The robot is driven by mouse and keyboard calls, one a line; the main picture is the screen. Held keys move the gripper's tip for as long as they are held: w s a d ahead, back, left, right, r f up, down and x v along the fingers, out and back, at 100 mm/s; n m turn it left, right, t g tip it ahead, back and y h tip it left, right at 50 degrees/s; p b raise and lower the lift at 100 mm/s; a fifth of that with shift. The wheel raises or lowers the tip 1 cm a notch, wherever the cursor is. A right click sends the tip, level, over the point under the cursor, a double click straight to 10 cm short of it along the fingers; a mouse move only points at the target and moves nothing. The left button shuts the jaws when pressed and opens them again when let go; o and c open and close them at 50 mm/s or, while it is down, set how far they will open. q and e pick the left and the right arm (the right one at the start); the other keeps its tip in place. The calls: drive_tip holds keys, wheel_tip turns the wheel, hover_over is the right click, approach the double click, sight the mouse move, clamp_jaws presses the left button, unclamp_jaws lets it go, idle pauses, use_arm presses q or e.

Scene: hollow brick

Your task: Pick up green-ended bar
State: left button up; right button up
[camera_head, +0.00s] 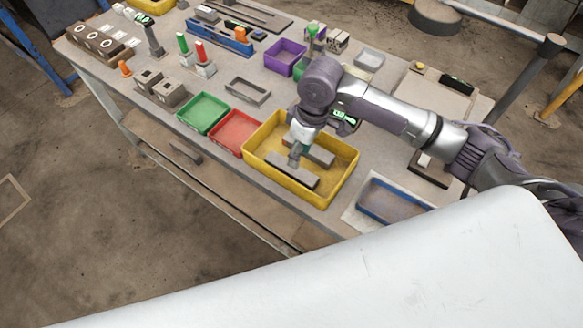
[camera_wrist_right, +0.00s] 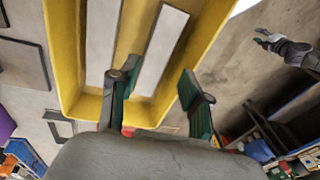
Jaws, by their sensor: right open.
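Two grey bars lie in the yellow tray (camera_head: 333,193): a near bar (camera_head: 280,168) and a far bar (camera_head: 321,155). No green end can be made out on either bar. My right gripper (camera_head: 297,155) points down into the tray, at the bars. In the right wrist view its green-padded fingers (camera_wrist_right: 158,75) are spread apart. One pale bar (camera_wrist_right: 163,45) shows between them and another bar (camera_wrist_right: 102,40) lies to the left. Contact with a bar cannot be told. My left gripper (camera_wrist_right: 268,38) seems to show small at the right wrist view's upper right, its opening unclear.
A red tray (camera_head: 233,133) and a green tray (camera_head: 203,112) stand left of the yellow tray. A blue-rimmed tray (camera_head: 392,203) lies to its right. A purple bin (camera_head: 285,57) and a grey frame (camera_head: 248,91) are behind. The table's front edge runs close by.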

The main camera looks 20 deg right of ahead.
sight(291, 171)
drive_tip(key=shift+w+f, duration=0.15)
drive_tip(key=shift+f, duration=0.55)
drive_tip(key=f, duration=0.1)
drive_tip(key=f+p, duration=0.1)
drive_tip(key=a+f, duration=0.1)
drive_tip(key=shift+w+a, duration=0.1)
drive_tip(key=shift+w, duration=0.25)
drive_tip(key=shift+a+f+p, duration=0.2)
drive_tip(key=shift+f+p, duration=0.1)
drive_tip(key=shift+f, duration=1.1)
drive_tip(key=c, duration=0.7)
clamp_jaws()
use_arm(q)
drive_tip(key=shift+t, duration=0.3)
drive_tip(key=w, duration=0.1)
drive_tip(key=w+r, duration=0.2)
drive_tip(key=w, duration=0.1)
drive_tip(key=shift+w+d, duration=0.1)
